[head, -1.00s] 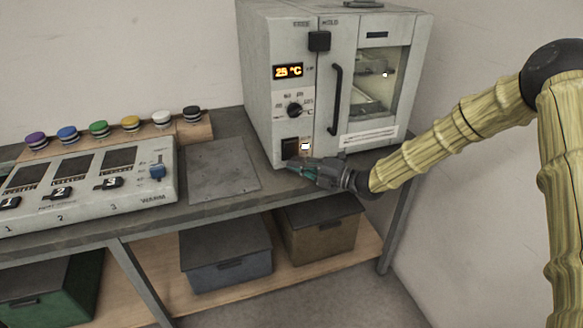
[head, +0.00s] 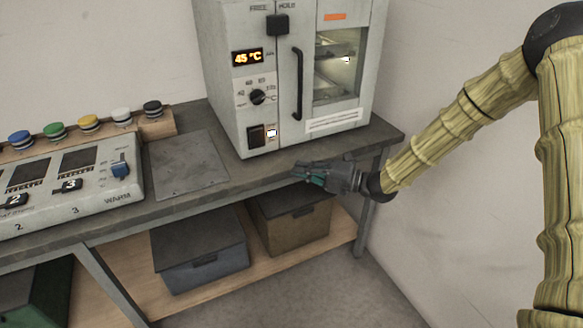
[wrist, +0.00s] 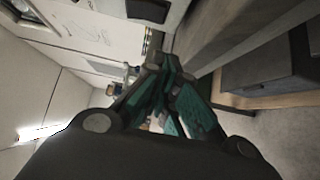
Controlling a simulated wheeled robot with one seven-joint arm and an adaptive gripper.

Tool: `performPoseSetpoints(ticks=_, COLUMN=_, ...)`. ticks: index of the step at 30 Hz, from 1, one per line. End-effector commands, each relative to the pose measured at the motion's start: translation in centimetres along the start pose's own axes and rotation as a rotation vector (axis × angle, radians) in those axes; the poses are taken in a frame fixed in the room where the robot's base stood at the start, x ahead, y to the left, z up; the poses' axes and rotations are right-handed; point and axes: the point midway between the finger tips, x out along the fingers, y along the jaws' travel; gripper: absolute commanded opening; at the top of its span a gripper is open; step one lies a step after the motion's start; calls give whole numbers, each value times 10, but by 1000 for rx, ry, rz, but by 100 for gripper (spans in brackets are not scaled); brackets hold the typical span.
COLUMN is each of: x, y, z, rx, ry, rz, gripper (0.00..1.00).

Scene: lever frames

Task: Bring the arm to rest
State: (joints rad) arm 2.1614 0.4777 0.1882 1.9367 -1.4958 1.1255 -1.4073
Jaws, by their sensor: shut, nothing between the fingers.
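My gripper (head: 308,174) is shut and empty. In the head view it hangs in front of the bench's front edge, below and to the right of the oven's lower panel, apart from the oven. My arm comes in from the right. In the wrist view the gripper's teal-padded fingers (wrist: 172,95) point away from the camera, with nothing held between them.
The grey oven (head: 285,75) reads 45 °C and has a black door handle (head: 297,85). A metal plate (head: 187,164) and a control box (head: 75,185) with a blue slider lie left on the bench (head: 240,180). Bins (head: 200,255) sit below. Floor at right is clear.

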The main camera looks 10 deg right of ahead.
Motion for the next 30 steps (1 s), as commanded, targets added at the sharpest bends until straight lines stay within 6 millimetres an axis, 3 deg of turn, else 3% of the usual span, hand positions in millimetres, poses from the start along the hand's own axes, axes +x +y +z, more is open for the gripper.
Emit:
performPoseSetpoints(ticks=15, x=-3, y=0, z=0, rx=0, ry=0, rz=1, gripper=0)
performPoseSetpoints(ticks=19, x=-2, y=-9, z=-4, rx=57, ry=-17, rz=-19, gripper=0)
performPoseSetpoints(ticks=23, x=-2, y=-43, z=-18, rx=272, ry=-93, rz=-87, gripper=0)
performPoseSetpoints(ticks=30, x=-29, y=-145, z=-74, rx=882, ry=-383, rz=-277, gripper=0)
